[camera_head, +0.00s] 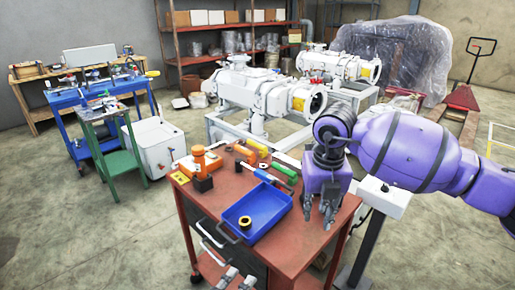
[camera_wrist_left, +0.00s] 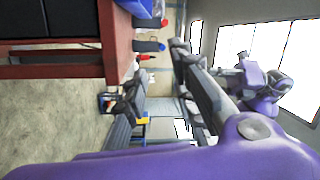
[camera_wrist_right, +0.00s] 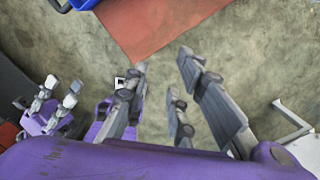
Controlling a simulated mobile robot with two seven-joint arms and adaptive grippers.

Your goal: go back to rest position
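My right gripper (camera_head: 317,219) hangs from the purple right arm, pointing down at the right end of the red tool cart (camera_head: 290,262) in the head view. Its fingers stand apart with nothing between them, as the right wrist view (camera_wrist_right: 163,62) also shows. My left gripper (camera_head: 239,279) is low at the bottom edge of the head view, in front of the cart, with only its grey fingertips showing. In the left wrist view (camera_wrist_left: 156,62) its fingers are apart and empty, and the cart's red edge is close by.
The cart carries a blue tray (camera_head: 262,226) with a yellow-black roll, an orange tool (camera_head: 203,160) and several coloured-handled tools. A white vacuum pump (camera_head: 255,92) stands behind it. A green side table (camera_head: 122,162) and white bin (camera_head: 157,147) are left, with free floor before them.

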